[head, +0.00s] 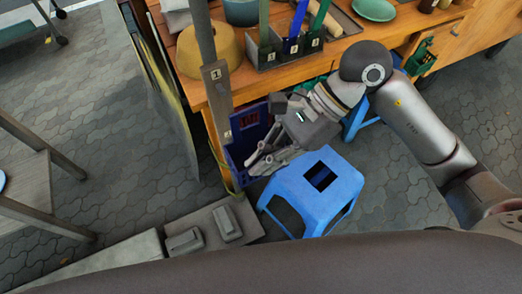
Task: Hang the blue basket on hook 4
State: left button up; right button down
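A dark blue basket (235,157) is at the side of the wooden workbench, beside the grey post (203,35). Something dark red shows at its upper part. My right gripper (256,164) has its fingers at the basket's right side, partly in front of it. I cannot tell whether the fingers touch or hold the basket. The post carries a plate marked 1 (215,73). No hook that I can read as 4 shows. My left gripper is not in view.
A blue stool (326,208) stands just right of and below the gripper. The workbench (350,42) holds a yellow dome-shaped item (209,50), a numbered caddy (283,52) and a green plate (374,9). Grey blocks (206,236) lie on the floor.

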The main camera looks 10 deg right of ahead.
jog(key=s+d+p, duration=0.1)
jog(key=s+d, duration=0.1)
jog(key=s, duration=0.4)
jog(key=shift+s, duration=0.3)
dwell(0.3)
